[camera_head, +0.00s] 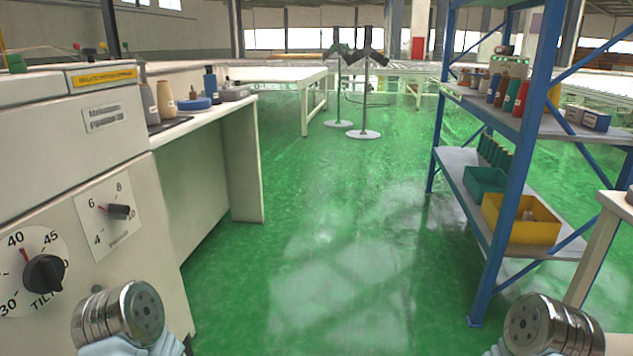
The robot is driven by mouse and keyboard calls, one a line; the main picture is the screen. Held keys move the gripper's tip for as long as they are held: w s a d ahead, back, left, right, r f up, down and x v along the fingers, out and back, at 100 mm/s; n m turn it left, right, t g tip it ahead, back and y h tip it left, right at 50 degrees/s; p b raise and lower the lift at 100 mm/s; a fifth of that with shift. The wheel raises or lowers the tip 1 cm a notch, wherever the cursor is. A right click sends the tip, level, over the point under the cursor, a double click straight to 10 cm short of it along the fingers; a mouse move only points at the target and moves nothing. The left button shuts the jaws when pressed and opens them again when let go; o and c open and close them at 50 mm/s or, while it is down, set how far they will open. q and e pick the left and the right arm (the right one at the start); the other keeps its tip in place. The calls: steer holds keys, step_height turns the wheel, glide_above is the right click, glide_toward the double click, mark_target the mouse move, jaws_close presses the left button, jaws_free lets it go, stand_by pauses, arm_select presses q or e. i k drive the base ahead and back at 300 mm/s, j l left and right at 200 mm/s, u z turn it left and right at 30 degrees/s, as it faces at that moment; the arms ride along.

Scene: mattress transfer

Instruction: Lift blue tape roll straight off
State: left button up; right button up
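What looks like the blue tape roll (194,104) lies flat on the white bench top (226,108) at the left, beyond the cream machine. Neither gripper is in view. Only metal parts of my arms show at the bottom left and bottom right, far from the roll.
The cream machine (105,180) with dials fills the left side. A blue-framed shelf (498,190) with bottles and a yellow bin (520,222) stands at the right. Two dark stands on round bases (363,134) are ahead. The green floor (330,240) between is clear.

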mark_target(194, 103)
steer(key=i+z, duration=0.15)
steer(key=i, duration=1.75)
